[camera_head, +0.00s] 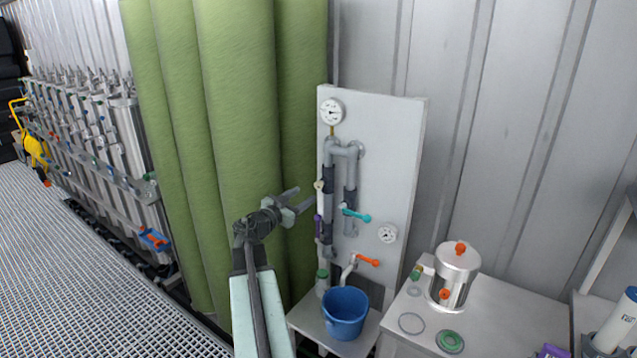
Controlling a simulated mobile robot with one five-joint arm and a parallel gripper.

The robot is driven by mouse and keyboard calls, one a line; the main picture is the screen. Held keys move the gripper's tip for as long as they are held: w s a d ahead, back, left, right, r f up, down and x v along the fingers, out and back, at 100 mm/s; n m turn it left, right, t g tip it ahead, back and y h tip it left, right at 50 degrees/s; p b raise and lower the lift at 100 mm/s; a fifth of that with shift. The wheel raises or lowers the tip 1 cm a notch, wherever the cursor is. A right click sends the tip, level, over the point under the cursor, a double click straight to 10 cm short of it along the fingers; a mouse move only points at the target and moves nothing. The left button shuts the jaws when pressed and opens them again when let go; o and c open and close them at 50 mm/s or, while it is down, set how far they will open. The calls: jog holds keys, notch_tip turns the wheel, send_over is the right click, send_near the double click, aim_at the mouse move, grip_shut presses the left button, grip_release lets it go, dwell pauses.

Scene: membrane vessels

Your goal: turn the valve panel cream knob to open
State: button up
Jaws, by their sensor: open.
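The valve panel (395,150) is a pale upright board with grey pipes. The small cream knob (319,186) sits on the left pipe, near the panel's left edge. Below it on the same pipe is a purple handle (318,228). A teal handle (357,214) and an orange tap handle (368,261) are to the right and lower. My gripper (304,200) is open and empty, its fingers pointing right and up. In the picture its tips are just left of and below the cream knob; I cannot tell the gap in depth.
A blue bucket (345,312) sits below the tap. A metal canister (455,275) stands on the white bench at right. A grated walkway (80,270) runs along the left.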

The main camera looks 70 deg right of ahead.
aim_at(317, 186)
jog(key=x, duration=0.8)
jog(key=shift+s+d+r, duration=0.25)
jog(key=shift+s+r, duration=0.05)
jog(key=shift+r, duration=0.1)
grip_shut()
